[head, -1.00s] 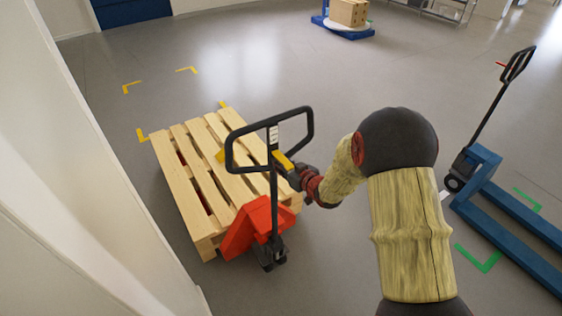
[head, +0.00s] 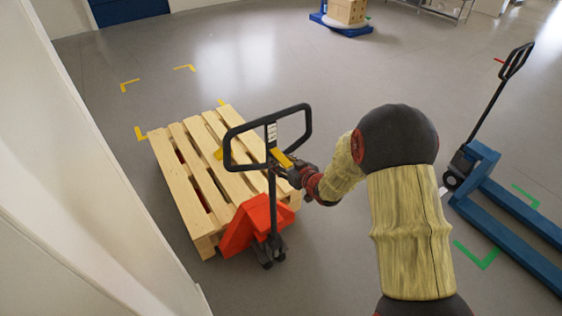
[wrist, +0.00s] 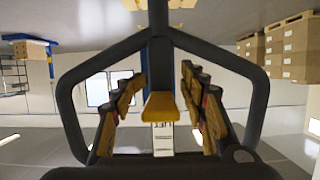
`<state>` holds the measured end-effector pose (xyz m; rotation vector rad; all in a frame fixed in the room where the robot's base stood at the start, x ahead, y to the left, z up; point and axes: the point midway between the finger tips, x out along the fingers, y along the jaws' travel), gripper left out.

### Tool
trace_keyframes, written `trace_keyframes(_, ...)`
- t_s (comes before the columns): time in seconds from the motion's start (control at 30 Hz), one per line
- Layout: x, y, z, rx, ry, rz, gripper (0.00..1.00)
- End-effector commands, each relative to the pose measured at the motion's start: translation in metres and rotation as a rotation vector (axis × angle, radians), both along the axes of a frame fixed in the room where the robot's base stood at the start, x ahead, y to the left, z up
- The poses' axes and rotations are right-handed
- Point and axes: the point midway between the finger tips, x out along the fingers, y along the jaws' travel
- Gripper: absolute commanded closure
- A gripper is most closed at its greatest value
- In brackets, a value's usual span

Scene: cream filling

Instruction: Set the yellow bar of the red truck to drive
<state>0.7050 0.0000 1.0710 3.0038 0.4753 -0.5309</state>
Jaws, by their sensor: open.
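The red truck (head: 256,224) stands with its forks in a wooden pallet, and its black loop handle (head: 228,150) rises above it. The short yellow bar (head: 282,157) sits at the base of the loop. It also shows in the middle of the wrist view (wrist: 161,105), just above a white label. My gripper (head: 290,172) is at the handle, beside the yellow bar. In the wrist view my gripper (wrist: 160,98) is open, with one finger on each side of the bar and a visible gap to each. Whether anything touches is hard to tell.
The wooden pallet (head: 185,180) lies behind and left of the truck. A blue pallet truck (head: 510,213) stands at the right. A white wall (head: 90,200) runs along the left. Yellow and green floor marks lie about, with open grey floor at the back and front.

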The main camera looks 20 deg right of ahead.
Motion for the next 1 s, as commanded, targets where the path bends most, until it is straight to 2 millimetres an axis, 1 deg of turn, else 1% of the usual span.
trace_keyframes(0.17, -0.019, -0.008, 0.009, 0.001, -0.002, -0.003, 0.58)
trace_keyframes(0.4, -0.064, -0.023, 0.025, 0.000, -0.001, -0.004, 0.58)
trace_keyframes(0.5, -0.080, -0.027, 0.031, 0.000, -0.001, -0.003, 0.58)
trace_keyframes(0.6, -0.092, -0.031, 0.036, 0.000, -0.001, -0.003, 0.58)
trace_keyframes(0.8, -0.104, -0.035, 0.040, 0.001, 0.000, -0.003, 0.58)
trace_keyframes(1.0, -0.105, -0.035, 0.040, 0.001, 0.000, -0.001, 0.58)
